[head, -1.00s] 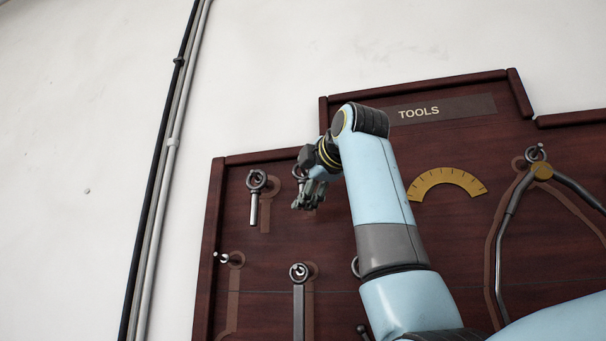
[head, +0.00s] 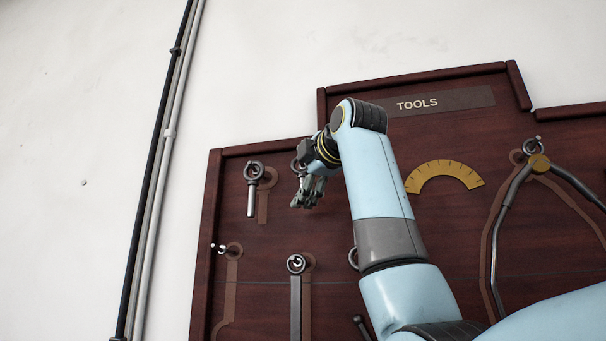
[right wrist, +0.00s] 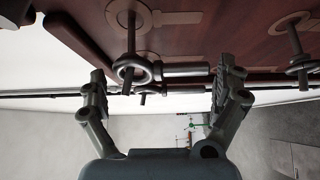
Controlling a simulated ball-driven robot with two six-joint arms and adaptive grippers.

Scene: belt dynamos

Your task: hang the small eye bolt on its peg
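In the right wrist view a small grey eye bolt (right wrist: 185,70) shows with its ring around a peg (right wrist: 131,35) on the dark red board, its shank running to the right. My right gripper (right wrist: 160,80) is open, one finger beyond the ring side and one beyond the shank end; I see slight gaps, but depth is hard to judge. In the head view the right gripper (head: 308,192) is in front of the board, and a ring (head: 297,165) shows partly hidden beside it. Another eye bolt (head: 251,198) hangs on a peg to its left. My left gripper is not in view.
The tool board (head: 450,225) has painted outlines, a yellow arc (head: 444,175), a long bar (head: 296,305) on a peg and a pair of calliper-like legs (head: 515,195). Dark and grey pipes (head: 160,150) run up the white wall at left.

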